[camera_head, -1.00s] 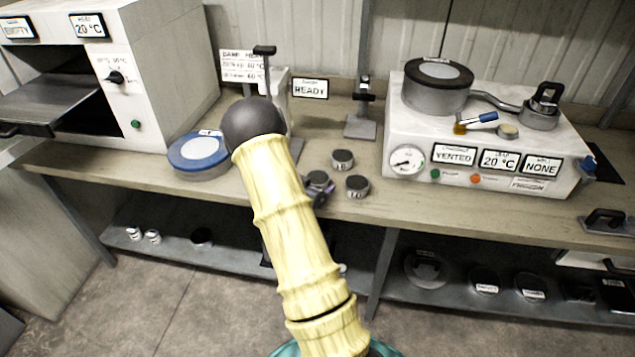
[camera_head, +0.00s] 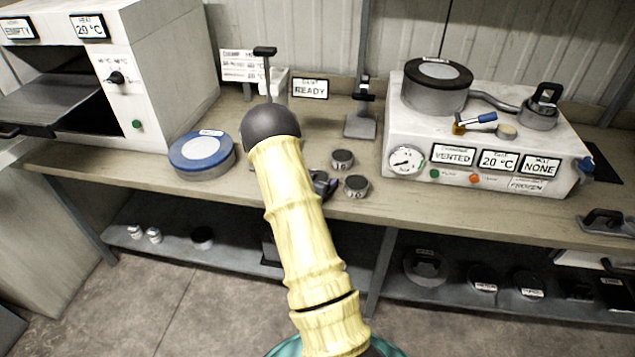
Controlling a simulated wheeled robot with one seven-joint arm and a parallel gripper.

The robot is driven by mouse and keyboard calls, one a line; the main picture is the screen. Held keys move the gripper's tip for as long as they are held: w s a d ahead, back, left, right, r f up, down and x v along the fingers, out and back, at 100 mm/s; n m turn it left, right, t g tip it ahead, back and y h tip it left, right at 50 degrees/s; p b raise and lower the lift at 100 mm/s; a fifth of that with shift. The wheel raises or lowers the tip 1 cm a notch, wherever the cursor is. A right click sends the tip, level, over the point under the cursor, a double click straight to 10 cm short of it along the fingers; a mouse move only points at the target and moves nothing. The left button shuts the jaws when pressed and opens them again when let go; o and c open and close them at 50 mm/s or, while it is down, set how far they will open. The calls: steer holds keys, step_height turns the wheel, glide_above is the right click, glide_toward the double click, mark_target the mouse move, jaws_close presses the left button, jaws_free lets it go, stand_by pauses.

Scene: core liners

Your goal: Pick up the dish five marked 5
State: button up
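Two small dark round dishes with pale labels stand on the bench right of my arm. The rear dish (camera_head: 342,160) has a mark that is too blurred to read surely. The front dish (camera_head: 357,187) seems to carry a two-digit mark. A third dish, seen earlier at this spot, is now hidden.
A blue-lidded round tin (camera_head: 202,152) stands left of my arm. A white machine (camera_head: 480,140) with gauge and displays stands on the right, and an oven (camera_head: 130,90) at far left. A small stand (camera_head: 361,120) is behind the dishes. The bench front (camera_head: 440,212) is clear.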

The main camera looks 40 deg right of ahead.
steer(key=c, duration=0.8)
steer(key=shift+o, duration=0.2)
step_height(320, 180, up, 10)
